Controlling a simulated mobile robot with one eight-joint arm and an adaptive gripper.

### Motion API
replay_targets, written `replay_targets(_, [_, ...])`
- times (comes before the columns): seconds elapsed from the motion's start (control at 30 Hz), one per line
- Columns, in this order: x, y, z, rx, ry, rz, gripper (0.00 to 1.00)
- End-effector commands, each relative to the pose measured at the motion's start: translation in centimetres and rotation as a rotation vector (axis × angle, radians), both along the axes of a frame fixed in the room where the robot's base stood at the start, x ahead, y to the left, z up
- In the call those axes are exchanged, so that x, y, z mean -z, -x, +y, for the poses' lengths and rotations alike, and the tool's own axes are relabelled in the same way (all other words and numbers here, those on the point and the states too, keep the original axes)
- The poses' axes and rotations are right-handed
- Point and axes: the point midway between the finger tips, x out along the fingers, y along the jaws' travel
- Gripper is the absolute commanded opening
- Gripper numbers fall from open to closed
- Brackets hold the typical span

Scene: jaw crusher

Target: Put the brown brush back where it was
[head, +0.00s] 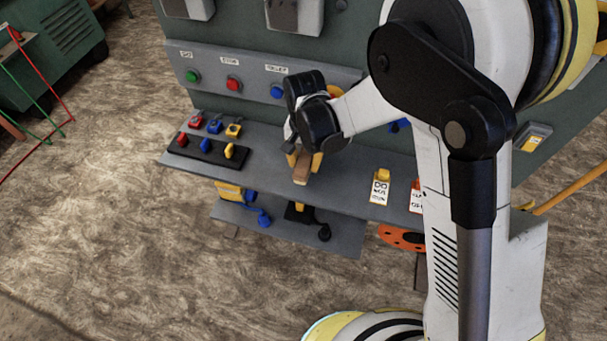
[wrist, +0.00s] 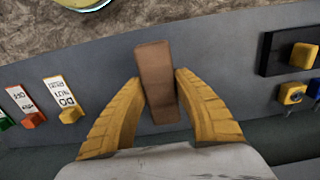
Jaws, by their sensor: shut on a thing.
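The brown brush (wrist: 155,65) shows in the wrist view as a brown block between the two yellow fingers of my gripper (wrist: 160,100). My gripper is shut on it. In the head view the brush (head: 301,168) is over the grey shelf (head: 350,187) of the green panel, with my gripper (head: 309,160) at its upper end. I cannot tell whether the brush touches the shelf. My gripper and wrist hide part of the brush and of the shelf behind it.
A black holder (head: 209,149) with red, blue and yellow items stands left on the shelf. Tags with yellow (head: 381,186) and orange (head: 416,194) clips lie to the right. A lower shelf (head: 270,224) holds tools. Coloured buttons (head: 233,85) sit on the panel behind.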

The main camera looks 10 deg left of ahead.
Motion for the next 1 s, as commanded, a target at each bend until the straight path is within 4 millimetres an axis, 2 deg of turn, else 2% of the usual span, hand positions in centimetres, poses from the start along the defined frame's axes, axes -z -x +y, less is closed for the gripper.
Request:
replay_targets(0.17, [1.2,0.2,0.4,0.001,0.0,0.0,0.06])
replay_targets(0.37, [4.2,0.1,0.4,0.001,0.0,0.0,0.06])
replay_targets(0.43, [4.4,0.1,0.4,0.001,0.0,0.0,0.06])
replay_targets(0.47, [4.3,0.1,0.4,0.001,0.0,0.0,0.01])
replay_targets(0.7, [4.5,0.1,0.4,0.001,0.0,0.0,0.01])
replay_targets(0.73, [4.4,0.1,0.4,0.001,0.0,0.0,0.43])
replay_targets(0.77, [4.4,0.1,0.4,0.001,0.0,0.0,0.52])
replay_targets(1.0, [4.3,0.1,0.4,0.001,0.0,0.0,0.53])
